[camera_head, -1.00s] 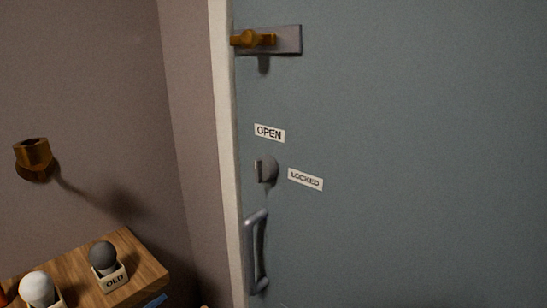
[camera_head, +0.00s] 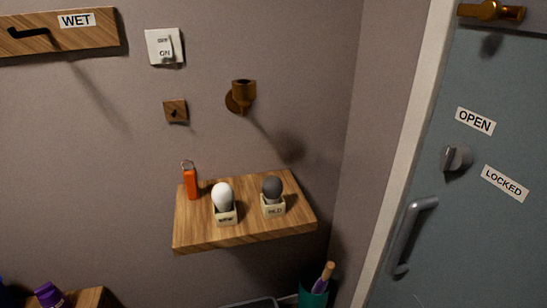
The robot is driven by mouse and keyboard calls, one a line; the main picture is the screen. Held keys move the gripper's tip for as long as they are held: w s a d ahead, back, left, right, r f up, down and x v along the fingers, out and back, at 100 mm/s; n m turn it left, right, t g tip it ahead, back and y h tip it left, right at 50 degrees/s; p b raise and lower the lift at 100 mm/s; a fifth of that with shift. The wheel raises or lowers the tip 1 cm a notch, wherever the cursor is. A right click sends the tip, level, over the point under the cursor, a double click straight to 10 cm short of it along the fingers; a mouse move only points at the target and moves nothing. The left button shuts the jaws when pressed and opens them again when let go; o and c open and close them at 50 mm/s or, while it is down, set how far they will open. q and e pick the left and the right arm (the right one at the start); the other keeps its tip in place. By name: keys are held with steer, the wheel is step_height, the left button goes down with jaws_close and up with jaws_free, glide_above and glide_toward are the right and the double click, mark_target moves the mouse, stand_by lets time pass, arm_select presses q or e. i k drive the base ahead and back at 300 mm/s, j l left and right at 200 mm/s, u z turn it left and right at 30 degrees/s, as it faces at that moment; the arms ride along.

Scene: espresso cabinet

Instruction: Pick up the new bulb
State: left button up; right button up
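The new bulb (camera_head: 223,195) is white and stands upright in a small cream holder (camera_head: 225,217) on a wooden wall shelf (camera_head: 195,238). The label on that holder is too small to read clearly. A dark grey bulb (camera_head: 272,187) stands in a similar holder (camera_head: 273,208) to its right; that holder reads OLD in the earlier frame. Neither of my grippers is in view.
An orange tag (camera_head: 191,184) with a ring stands left of the bulbs. A brass socket (camera_head: 241,95) and a switch (camera_head: 165,47) are on the wall above. A green container (camera_head: 311,297) is below right. The door (camera_head: 480,240) is at right.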

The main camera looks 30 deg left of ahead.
mark_target(222, 194)
steer(key=j+u, duration=0.2)
steer(key=u, duration=0.15)
steer(key=j+u, duration=0.15)
steer(key=u, duration=0.2)
steer(key=i+j+u, duration=0.1)
steer(key=u, duration=0.25)
